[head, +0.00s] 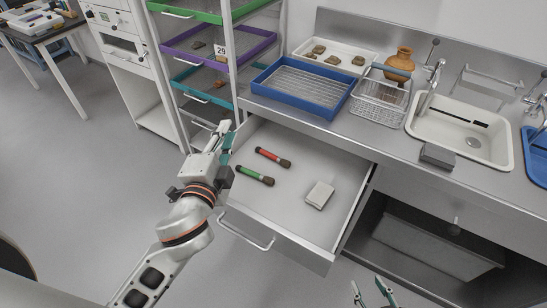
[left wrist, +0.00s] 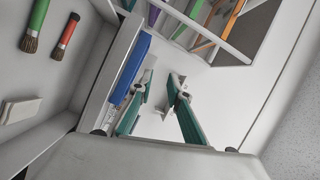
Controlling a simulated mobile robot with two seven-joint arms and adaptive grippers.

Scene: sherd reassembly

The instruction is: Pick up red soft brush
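The red brush (head: 272,157) has a dark bristle end and lies in the open drawer (head: 283,222), behind the green brush (head: 255,176). In the left wrist view the red brush (left wrist: 66,36) is at the upper left, beside the green brush (left wrist: 37,24). My left gripper (head: 221,137) is at the drawer's left side, apart from the red brush. In the left wrist view its teal fingers (left wrist: 161,88) are spread with nothing between them. My right gripper (head: 372,288) is at the bottom edge, its fingers apart and empty; its arm is out of view.
A pale block (head: 319,195) lies in the drawer, right of the brushes. A rack with coloured trays (head: 217,45) stands close behind my left gripper. The counter above holds a blue tray (head: 262,92), a wire rack (head: 381,101) and a sink (head: 433,135). Floor left of the drawer is clear.

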